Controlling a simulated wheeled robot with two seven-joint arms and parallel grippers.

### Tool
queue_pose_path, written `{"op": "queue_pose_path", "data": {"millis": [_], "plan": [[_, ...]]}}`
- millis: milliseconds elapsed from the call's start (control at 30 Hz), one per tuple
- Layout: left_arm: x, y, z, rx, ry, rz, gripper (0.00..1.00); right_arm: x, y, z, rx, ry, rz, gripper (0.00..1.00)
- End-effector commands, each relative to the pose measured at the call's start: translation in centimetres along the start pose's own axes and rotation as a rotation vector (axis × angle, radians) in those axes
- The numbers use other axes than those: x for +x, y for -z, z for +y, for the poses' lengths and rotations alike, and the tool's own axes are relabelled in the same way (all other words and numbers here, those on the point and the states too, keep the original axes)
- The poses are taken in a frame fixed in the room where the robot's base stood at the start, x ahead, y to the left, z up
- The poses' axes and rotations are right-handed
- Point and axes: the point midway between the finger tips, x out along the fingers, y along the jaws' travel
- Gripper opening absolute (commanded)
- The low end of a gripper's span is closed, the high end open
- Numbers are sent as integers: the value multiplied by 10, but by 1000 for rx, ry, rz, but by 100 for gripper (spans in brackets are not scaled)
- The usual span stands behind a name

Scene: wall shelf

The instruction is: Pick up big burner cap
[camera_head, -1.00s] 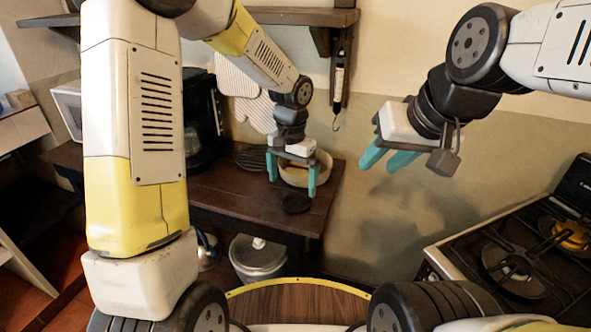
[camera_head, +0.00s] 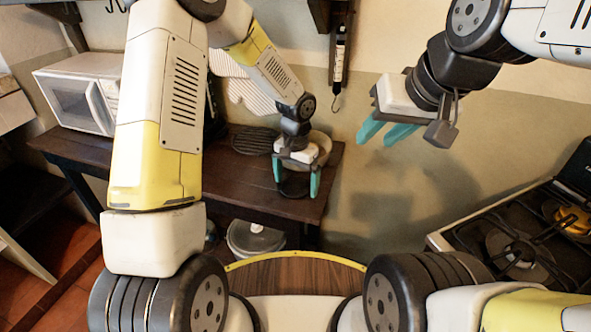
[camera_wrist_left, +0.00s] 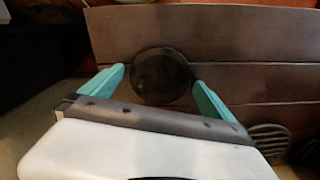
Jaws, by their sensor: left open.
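The big burner cap is a dark round disc (camera_head: 293,188) lying on the brown wooden table. My left gripper (camera_head: 298,182) is open with its teal fingers pointing down over the table, and the cap shows between them. My right gripper (camera_head: 386,132) is empty, fingers apart, held in the air before the wall.
A bin (camera_head: 255,240) stands below the table. A stove (camera_head: 500,215) is at right.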

Motion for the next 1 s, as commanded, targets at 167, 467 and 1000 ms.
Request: {"op": "queue_pose_path", "data": {"millis": [167,467,1000], "plan": [[0,0,0,0,0,0,96,0,0,0,0,0,0,36],[-1,0,0,0,0,0,37,0,0,0,0,0,0,36],[-22,1,0,0,1,3,36,0,0,0,0,0,0,36]]}}
